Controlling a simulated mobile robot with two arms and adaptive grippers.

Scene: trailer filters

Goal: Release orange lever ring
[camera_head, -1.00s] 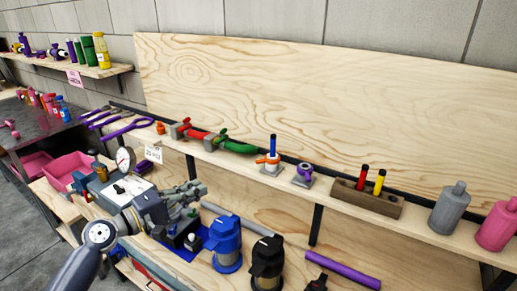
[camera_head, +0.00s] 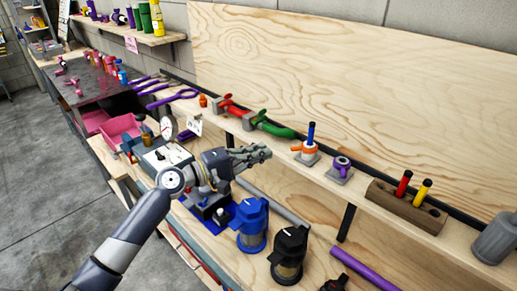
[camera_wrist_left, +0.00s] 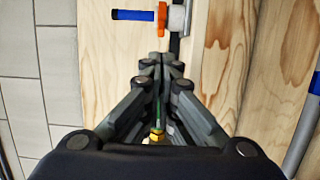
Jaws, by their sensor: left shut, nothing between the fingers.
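The orange lever ring (camera_head: 304,149) sits around the base of a small fitting on the wooden shelf, with a blue upright cylinder (camera_head: 311,133) above it. In the left wrist view the orange ring (camera_wrist_left: 162,19) shows at the top, just beyond the fingertips, beside the blue cylinder (camera_wrist_left: 133,15). My left gripper (camera_head: 264,152) is shut and empty, to the left of the ring and apart from it. Its closed fingers also show in the left wrist view (camera_wrist_left: 161,62). My right gripper is out of view.
A purple ring fitting (camera_head: 341,166) stands right of the orange one. A wooden block (camera_head: 405,205) holds a red and a yellow cylinder. Red and green valves (camera_head: 268,127) lie left along the shelf. Blue (camera_head: 251,225) and black (camera_head: 289,255) filter housings stand below on the bench.

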